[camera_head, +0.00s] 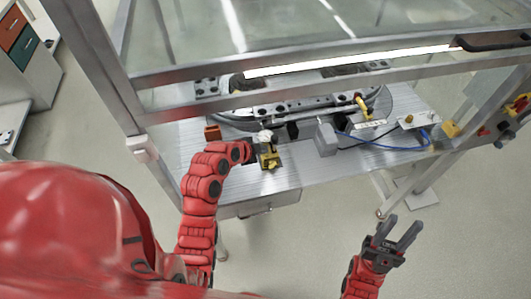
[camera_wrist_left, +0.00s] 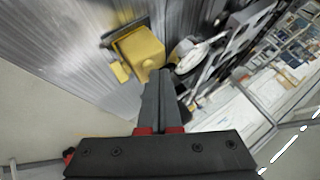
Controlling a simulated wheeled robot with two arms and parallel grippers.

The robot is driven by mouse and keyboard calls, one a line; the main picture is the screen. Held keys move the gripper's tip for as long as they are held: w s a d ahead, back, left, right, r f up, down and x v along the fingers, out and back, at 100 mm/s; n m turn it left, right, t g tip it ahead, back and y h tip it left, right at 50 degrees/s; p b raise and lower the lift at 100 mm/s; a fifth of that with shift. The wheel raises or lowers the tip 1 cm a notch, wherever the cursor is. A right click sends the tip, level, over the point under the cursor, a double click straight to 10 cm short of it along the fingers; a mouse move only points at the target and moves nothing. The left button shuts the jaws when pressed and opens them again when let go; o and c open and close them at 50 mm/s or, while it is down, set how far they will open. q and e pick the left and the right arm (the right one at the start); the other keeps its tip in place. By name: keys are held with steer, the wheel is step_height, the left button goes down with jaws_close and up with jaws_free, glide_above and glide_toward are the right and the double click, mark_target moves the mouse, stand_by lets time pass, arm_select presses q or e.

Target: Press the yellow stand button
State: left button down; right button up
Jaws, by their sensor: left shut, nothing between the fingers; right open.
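The yellow stand (camera_head: 269,157) is a small block on the metal table, near its front edge. A pale rounded part (camera_head: 265,137) shows at its top in the head view; I cannot tell if this is the button. In the left wrist view the yellow stand (camera_wrist_left: 140,52) lies just beyond and left of the fingertips. My left gripper (camera_head: 248,152) is shut and empty, close beside the stand's left side; I cannot tell if it touches. Its closed fingers (camera_wrist_left: 162,80) show in the wrist view.
The metal table (camera_head: 330,170) carries a curved ring track (camera_head: 300,106) behind the stand. A grey box (camera_head: 326,139) and blue cables lie to the right. Metal frame bars (camera_head: 290,62) with a glass panel cross above the table.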

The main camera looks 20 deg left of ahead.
arm_select(q)
steer(key=shift+f+b, duration=0.3)
steer(key=shift+b, duration=0.05)
steer(key=shift+r, duration=0.1)
stand_by(0.6)
steer(key=shift+r, duration=0.7)
steer(key=shift+r, duration=0.1)
step_height(320, 180, up, 5)
steer(key=shift+f+p, duration=0.1)
steer(key=shift+p, duration=0.25)
stand_by(0.7)
